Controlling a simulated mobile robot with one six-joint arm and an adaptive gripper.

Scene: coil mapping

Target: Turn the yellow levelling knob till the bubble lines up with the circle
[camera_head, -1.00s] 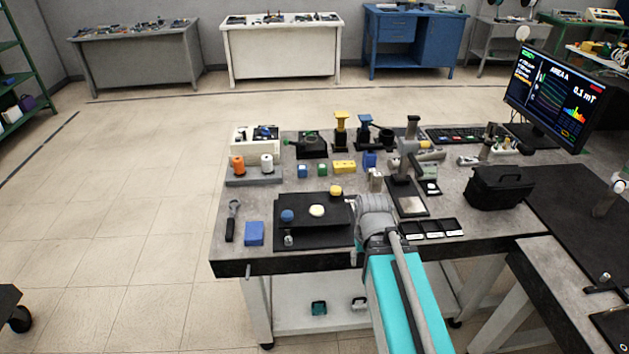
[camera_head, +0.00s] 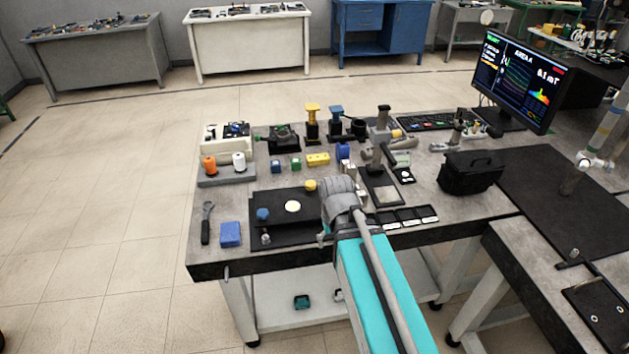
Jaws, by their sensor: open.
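A black plate (camera_head: 278,232) lies near the front of the grey bench. A yellow knob (camera_head: 311,185) stands at its back right, a blue knob (camera_head: 262,214) at its left and a small silver knob (camera_head: 266,238) at its front left. A pale round disc (camera_head: 292,206), seemingly the level, sits between them. Its bubble and circle are too small to make out. The grey joint of my arm is just right of the yellow knob and covers the plate's right side. My gripper's fingers do not show; the arm hides whatever lies behind it.
A wrench (camera_head: 207,222) and a blue block (camera_head: 231,234) lie left of the plate. Small coloured blocks, spools and stands fill the bench behind it. Black trays (camera_head: 407,216) and a black bag (camera_head: 471,172) are at right, below a monitor (camera_head: 519,82).

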